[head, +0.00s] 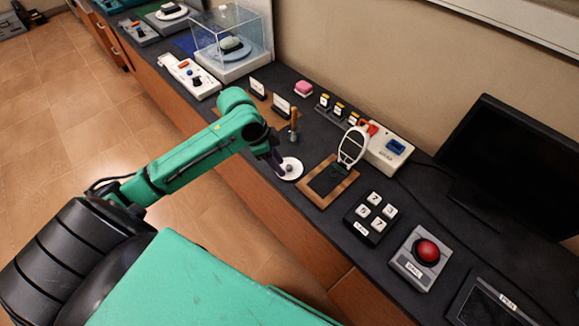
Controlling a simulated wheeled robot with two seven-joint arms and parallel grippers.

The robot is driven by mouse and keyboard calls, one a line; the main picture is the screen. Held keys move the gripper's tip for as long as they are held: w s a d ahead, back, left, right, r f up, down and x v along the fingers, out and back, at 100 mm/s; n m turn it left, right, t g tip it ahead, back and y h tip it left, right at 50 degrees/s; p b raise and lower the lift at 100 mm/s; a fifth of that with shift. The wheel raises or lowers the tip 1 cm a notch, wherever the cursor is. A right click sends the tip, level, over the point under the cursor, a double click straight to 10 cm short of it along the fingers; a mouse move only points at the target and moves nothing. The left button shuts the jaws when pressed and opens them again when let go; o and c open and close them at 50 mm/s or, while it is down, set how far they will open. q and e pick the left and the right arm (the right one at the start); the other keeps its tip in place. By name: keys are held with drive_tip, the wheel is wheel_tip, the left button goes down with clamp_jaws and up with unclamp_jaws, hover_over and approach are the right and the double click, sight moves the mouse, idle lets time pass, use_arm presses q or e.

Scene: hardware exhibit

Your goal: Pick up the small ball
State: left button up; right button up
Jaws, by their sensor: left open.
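A small grey ball (288,167) sits on a round white dish (292,176) near the front edge of the dark counter. My left arm reaches in from the left, and my left gripper (278,162) points down at the dish's left side, close beside the ball. The gripper is open; its fingers are small and dark, and I cannot tell whether they touch the ball. My right gripper is not in view.
Right of the dish are a wooden-framed pad (327,182), a white oval device (352,147), a keypad (370,217) and a red button box (425,253). A wooden-handled tool (294,125) stands behind. A clear case (231,45) and a monitor (515,165) flank these.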

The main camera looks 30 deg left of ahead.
use_arm(q)
drive_tip(key=w+a+r+m, duration=0.1)
drive_tip(key=w+a+r, duration=0.1)
drive_tip(key=a+r, duration=0.45)
drive_tip(key=p, duration=0.3)
approach(288, 166)
drive_tip(key=shift+h, duration=0.3)
drive_tip(key=x, duration=0.8)
drive_tip(key=shift+w+a, duration=0.1)
drive_tip(key=shift+a, duration=0.15)
drive_tip(key=shift+w+d+f, duration=0.1)
drive_tip(key=shift+d+f, duration=0.05)
drive_tip(key=shift+f, duration=0.2)
clamp_jaws()
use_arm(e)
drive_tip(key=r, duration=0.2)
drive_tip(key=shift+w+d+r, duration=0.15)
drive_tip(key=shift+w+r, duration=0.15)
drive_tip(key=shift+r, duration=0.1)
